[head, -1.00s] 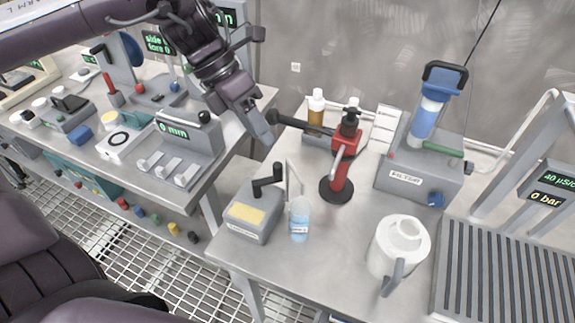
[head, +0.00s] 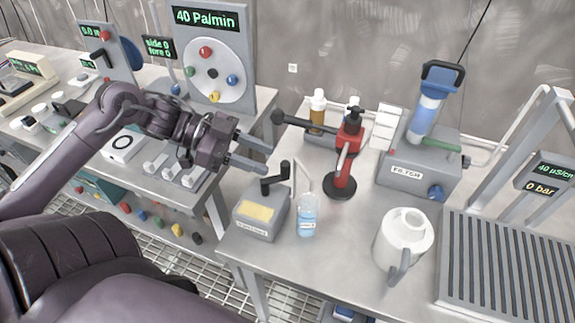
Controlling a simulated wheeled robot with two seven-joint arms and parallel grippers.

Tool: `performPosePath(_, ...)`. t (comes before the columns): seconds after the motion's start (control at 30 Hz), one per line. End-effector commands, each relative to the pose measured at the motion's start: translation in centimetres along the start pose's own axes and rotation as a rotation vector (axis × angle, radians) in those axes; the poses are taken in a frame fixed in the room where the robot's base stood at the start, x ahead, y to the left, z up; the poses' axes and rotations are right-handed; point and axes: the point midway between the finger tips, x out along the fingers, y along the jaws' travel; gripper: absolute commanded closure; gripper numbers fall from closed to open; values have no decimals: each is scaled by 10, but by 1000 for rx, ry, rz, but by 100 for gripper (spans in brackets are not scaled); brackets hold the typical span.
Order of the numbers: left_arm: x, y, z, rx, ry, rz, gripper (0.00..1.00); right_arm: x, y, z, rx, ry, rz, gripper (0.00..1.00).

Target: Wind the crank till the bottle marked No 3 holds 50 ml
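A grey box (head: 257,222) with a yellow top panel stands near the left edge of the right-hand table. Its black crank (head: 271,185) has an upright knob at its right end. A clear bottle (head: 307,216) with pale blue liquid stands right of the box, under a thin bent tube (head: 301,178). Its label and level marks are too small to read. My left gripper (head: 265,157) is open and empty, its two fingers apart and pointing right, just above and left of the crank knob in the picture. My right gripper is not in view.
A red stand (head: 341,170) with black handles is behind the bottle. A white jug (head: 403,243) stands to the right, near a grey filter unit (head: 412,175) and a slatted tray (head: 510,270). A gap separates the two tables. The table front is clear.

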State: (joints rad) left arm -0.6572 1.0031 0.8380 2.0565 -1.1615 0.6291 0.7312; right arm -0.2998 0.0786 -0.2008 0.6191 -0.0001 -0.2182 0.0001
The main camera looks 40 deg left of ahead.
Motion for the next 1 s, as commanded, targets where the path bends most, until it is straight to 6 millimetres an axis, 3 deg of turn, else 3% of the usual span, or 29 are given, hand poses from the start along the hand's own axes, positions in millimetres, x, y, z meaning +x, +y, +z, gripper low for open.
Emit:
performPosePath(0.33, 52, 1, 0, 6, -2, 4, 61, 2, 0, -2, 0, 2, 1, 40)
performPosePath(0.73, 61, 0, 0, 4, 0, 2, 61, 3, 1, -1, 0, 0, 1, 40)
performPosePath(1.0, 61, 0, 0, 4, -1, 1, 96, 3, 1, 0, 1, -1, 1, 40)
